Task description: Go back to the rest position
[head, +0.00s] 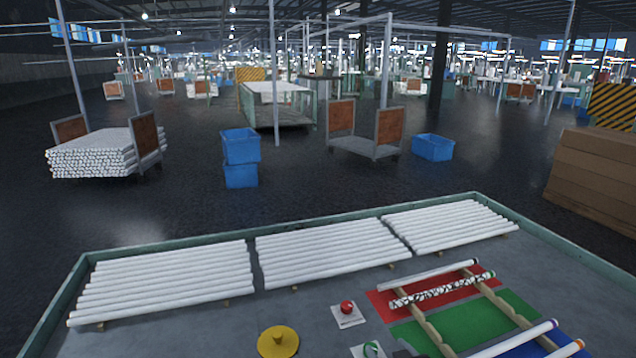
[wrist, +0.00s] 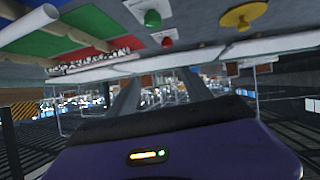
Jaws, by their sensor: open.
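My gripper (wrist: 160,78) shows in the wrist view, its two grey fingers apart with nothing between them. Its purple body fills the lower part of that tilted view. In the head view the gripper cannot be made out. A wooden rack (head: 427,328) stands over red (head: 376,304), green (head: 462,326) and blue (head: 572,336) areas. It carries a plain white tube (head: 428,274), a black-speckled tube (head: 440,291) and, nearer, a tube with a purple end (head: 520,339). The rack area also shows at the wrist view's upper left, apart from the fingers.
Three rows of white tubes (head: 165,280) lie along the table's back. A red button (head: 347,307), a green button (head: 371,349) and a yellow knob (head: 278,342) stand in front. The table has a raised green rim (head: 330,218). Blue bins (head: 240,160) and carts stand beyond.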

